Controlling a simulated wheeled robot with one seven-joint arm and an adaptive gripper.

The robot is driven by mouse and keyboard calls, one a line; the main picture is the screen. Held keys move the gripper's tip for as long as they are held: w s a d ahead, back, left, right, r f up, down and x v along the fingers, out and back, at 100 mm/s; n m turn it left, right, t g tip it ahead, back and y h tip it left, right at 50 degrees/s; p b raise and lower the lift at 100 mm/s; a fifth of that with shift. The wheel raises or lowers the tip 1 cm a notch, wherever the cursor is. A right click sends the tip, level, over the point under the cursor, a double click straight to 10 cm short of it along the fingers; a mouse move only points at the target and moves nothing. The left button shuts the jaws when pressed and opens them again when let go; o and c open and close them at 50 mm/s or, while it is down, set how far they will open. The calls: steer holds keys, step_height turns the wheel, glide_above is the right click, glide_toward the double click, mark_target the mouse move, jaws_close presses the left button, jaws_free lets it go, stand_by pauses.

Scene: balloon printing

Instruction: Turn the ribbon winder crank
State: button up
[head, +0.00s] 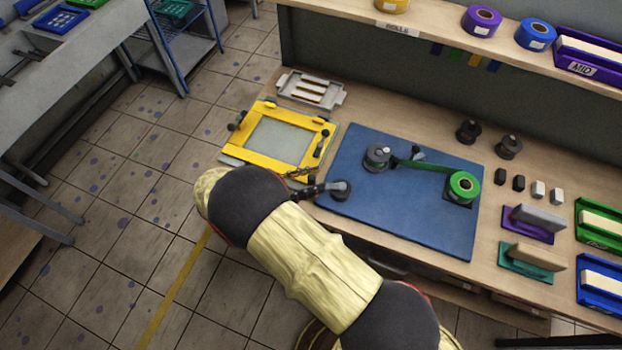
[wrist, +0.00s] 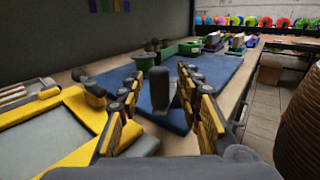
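The ribbon winder stands on a blue board (head: 405,215) on the workbench. It has a grey take-up spool (head: 378,157), a green ribbon roll (head: 463,186) with green ribbon stretched between them, and a dark crank (head: 341,190) at the board's near left edge. My gripper (head: 320,182) is beside the crank, low over the bench edge. In the wrist view, the crank's upright grey handle (wrist: 159,90) appears between the two spread fingers (wrist: 160,82). Gaps show on both sides of the handle; how deep it sits between the fingertips is unclear.
A yellow screen frame (head: 243,148) lies left of the board, close to my gripper. A grey tray (head: 311,91) is behind it. Dark knobs (head: 508,147), small blocks and coloured pads stand to the right. A shelf (head: 440,32) with rolls runs along the back.

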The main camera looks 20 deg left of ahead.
steer(key=v, duration=1.2)
steer(key=shift+c, duration=0.4)
